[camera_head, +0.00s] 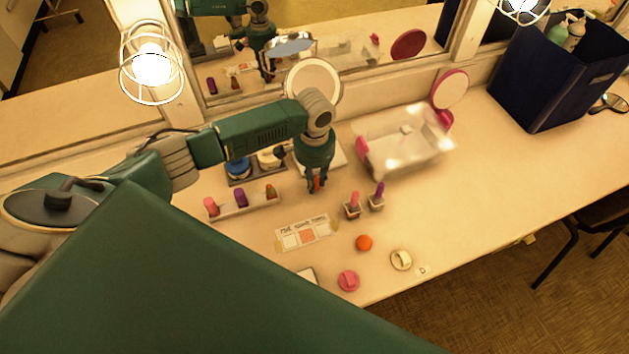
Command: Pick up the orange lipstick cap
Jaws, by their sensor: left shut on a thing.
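My left gripper (317,188) points down over the table and is shut on a small orange-red piece (317,184), which looks like the orange lipstick cap. The fingers hide much of it, and I cannot tell whether it touches the table. A pale rack (240,209) to the left holds a pink piece (211,207), a purple piece (241,198) and a brown-orange piece (270,191). To the right, a pink lipstick (354,199) and a purple lipstick (379,190) stand upright in small holders. My right gripper is not in view.
A clear tray (405,155), round mirror (313,80) and dark blue box (545,85) stand behind.

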